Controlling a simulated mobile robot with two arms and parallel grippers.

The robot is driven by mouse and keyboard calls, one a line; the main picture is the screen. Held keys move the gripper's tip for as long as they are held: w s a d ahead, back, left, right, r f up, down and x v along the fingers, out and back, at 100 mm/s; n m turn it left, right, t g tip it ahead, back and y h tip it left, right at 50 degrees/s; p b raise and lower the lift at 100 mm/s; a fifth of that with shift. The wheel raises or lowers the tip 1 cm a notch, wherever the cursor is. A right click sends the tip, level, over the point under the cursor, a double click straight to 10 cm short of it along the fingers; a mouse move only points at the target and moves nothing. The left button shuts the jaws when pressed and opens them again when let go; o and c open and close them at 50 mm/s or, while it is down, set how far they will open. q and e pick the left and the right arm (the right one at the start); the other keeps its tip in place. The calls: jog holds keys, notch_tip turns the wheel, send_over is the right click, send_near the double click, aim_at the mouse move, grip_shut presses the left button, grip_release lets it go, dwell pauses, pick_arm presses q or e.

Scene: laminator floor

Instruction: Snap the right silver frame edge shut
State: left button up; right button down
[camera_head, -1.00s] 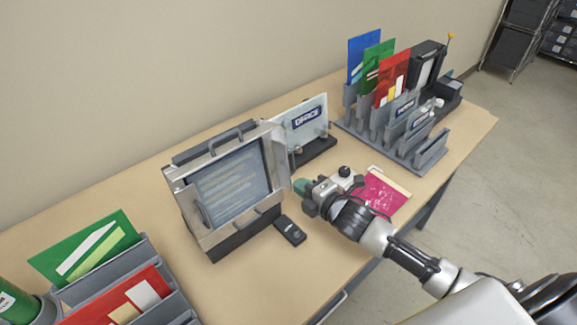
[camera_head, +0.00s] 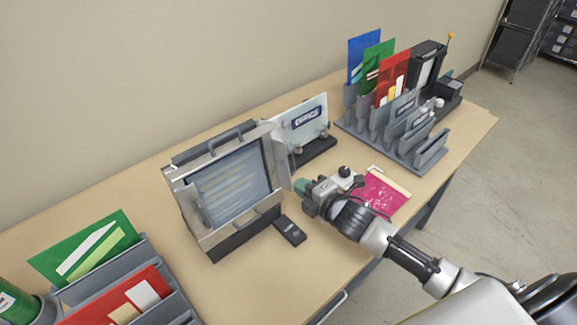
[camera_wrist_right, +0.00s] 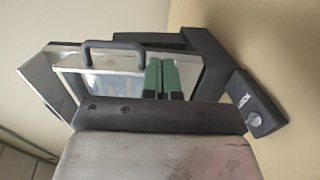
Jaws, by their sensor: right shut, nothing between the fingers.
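The silver display frame (camera_head: 230,183) stands tilted on the table in the head view, with a grey-blue poster panel. Its right silver edge (camera_head: 278,162) appears to stand out at an angle from the panel. My right gripper (camera_head: 301,187) is just right of this edge near its lower end; I cannot tell whether they touch. In the right wrist view, my green fingertips (camera_wrist_right: 162,78) are together and empty, in front of the silver frame (camera_wrist_right: 75,65) and its dark handle. A dark part of my gripper hides the frame's lower area there. My left gripper is not in view.
A small black device (camera_head: 290,230) lies in front of the frame. A clear office sign (camera_head: 303,128) stands behind my gripper. A pink sheet (camera_head: 383,193) lies to the right, near a grey folder rack (camera_head: 420,150). A grey file holder (camera_head: 150,260) stands at front left.

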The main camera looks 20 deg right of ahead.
jog(key=shift+w+a+r, duration=0.15)
jog(key=shift+r, duration=0.25)
jog(key=a, duration=0.3)
jog(key=shift+f+p, duration=0.1)
jog(key=shift+p, duration=0.25)
jog(key=shift+w+a+f, duration=0.1)
jog(key=shift+a+f, duration=0.05)
jog(key=shift+a, duration=0.05)
jog(key=shift+w+d+f, duration=0.1)
jog(key=shift+d+f, duration=0.05)
jog(key=shift+d, duration=0.05)
jog(key=shift+s+d, duration=0.2)
jog(key=p+v, duration=0.3)
jog(key=v, duration=0.4)
jog(key=shift+s, duration=0.35)
